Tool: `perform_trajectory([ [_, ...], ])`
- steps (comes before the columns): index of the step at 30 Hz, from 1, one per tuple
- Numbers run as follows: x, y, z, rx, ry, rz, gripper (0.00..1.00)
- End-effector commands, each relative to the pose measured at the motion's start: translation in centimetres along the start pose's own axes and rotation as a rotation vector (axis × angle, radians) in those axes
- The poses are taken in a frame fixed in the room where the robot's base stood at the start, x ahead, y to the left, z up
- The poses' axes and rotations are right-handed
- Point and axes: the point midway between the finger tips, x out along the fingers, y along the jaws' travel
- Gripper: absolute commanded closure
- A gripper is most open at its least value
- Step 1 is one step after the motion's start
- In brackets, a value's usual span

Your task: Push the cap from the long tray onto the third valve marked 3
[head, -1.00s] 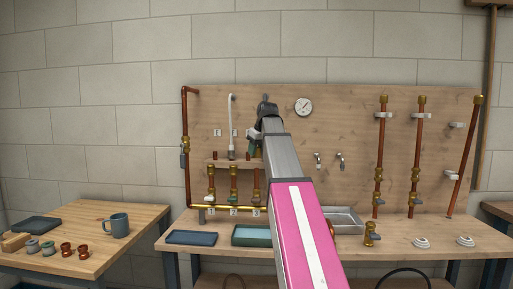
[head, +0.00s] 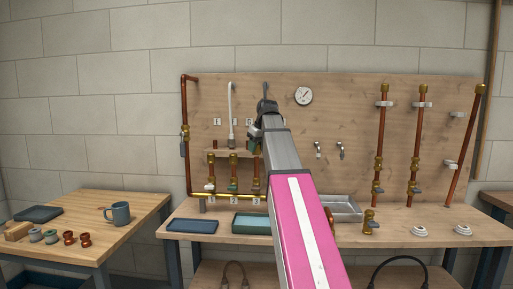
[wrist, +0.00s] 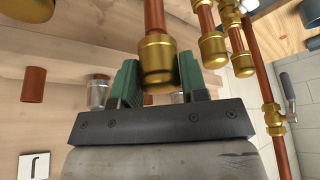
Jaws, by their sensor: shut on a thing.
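In the head view my gripper (head: 255,143) is by the board above the valve row, largely hidden by my arm. The third valve (head: 256,165) is at the right of the row, partly behind my arm, above its tag 3 (head: 256,200). I cannot tell which tray is the long one.
The first valve (head: 211,172) and second valve (head: 233,172) stand left of the third. A blue tray (head: 192,225) and a green tray (head: 252,217) lie on the bench. More brass-fitted pipes (wrist: 213,48) are close on the gripper's right. A copper cylinder (wrist: 34,84) is at left.

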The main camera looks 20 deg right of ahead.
Motion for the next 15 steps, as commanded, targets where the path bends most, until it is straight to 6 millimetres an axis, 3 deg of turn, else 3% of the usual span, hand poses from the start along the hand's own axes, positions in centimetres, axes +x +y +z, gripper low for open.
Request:
perform_trajectory([
  [15,0.42,0.0,0.19,0.0,0.0,0.0,0.84],
])
